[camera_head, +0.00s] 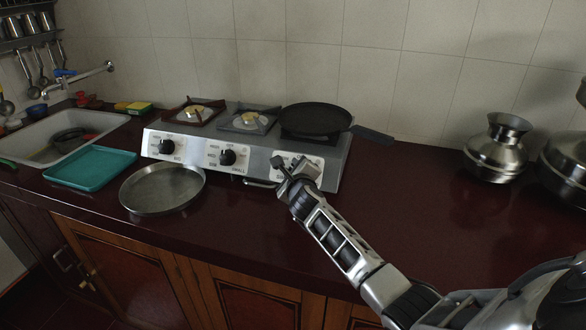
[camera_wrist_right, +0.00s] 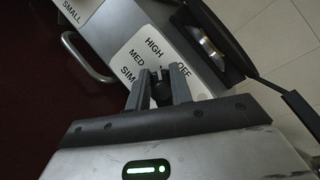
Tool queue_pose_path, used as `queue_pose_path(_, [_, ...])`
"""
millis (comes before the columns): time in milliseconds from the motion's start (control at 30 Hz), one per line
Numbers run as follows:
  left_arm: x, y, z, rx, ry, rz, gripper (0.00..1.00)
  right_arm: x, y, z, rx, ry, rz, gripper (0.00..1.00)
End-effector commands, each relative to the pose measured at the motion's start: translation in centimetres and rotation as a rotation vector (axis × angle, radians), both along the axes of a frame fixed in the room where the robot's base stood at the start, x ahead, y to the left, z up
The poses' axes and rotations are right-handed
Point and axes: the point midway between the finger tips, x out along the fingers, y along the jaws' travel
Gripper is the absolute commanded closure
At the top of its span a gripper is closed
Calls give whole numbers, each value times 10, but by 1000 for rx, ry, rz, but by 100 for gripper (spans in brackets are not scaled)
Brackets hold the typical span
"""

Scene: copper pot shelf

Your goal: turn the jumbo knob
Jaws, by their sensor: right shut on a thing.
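The stove (camera_head: 250,178) stands on the counter with a row of black knobs on its sloped front. The rightmost knob is mostly hidden behind my right gripper (camera_head: 284,165) in the head view. In the right wrist view this black knob (camera_wrist_right: 161,92) sits between the two fingers of my right gripper (camera_wrist_right: 159,88), which is shut on it. The white dial plate (camera_wrist_right: 146,56) around it reads HIGH, MED, SIM and OFF. The left knob (camera_head: 166,147) and the middle knob (camera_head: 228,157) stand free. My left gripper is not in view.
A black pan (camera_head: 316,119) sits on the right burner, its handle (camera_head: 372,134) reaching right. A metal plate (camera_head: 162,188) and a teal tray (camera_head: 90,167) lie left of my arm. Metal pots (camera_head: 496,150) stand far right. The counter between is clear.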

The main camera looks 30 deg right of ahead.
Motion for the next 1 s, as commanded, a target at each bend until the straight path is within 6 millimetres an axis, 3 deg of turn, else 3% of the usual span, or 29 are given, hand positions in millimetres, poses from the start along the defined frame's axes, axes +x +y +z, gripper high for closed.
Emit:
queue_pose_path(333, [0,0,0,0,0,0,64,0,0,-1,0,5,0,100])
queue_pose_path(367, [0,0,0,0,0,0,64,0,0,-1,0,5,0,76])
queue_pose_path(433, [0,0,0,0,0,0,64,0,0,-1,-1,4,-1,56])
queue_pose_path(767, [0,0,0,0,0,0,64,-1,1,0,-1,2,0,56])
queue_pose_path(1000, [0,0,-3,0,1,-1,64,-24,10,4,-2,2,1,56])
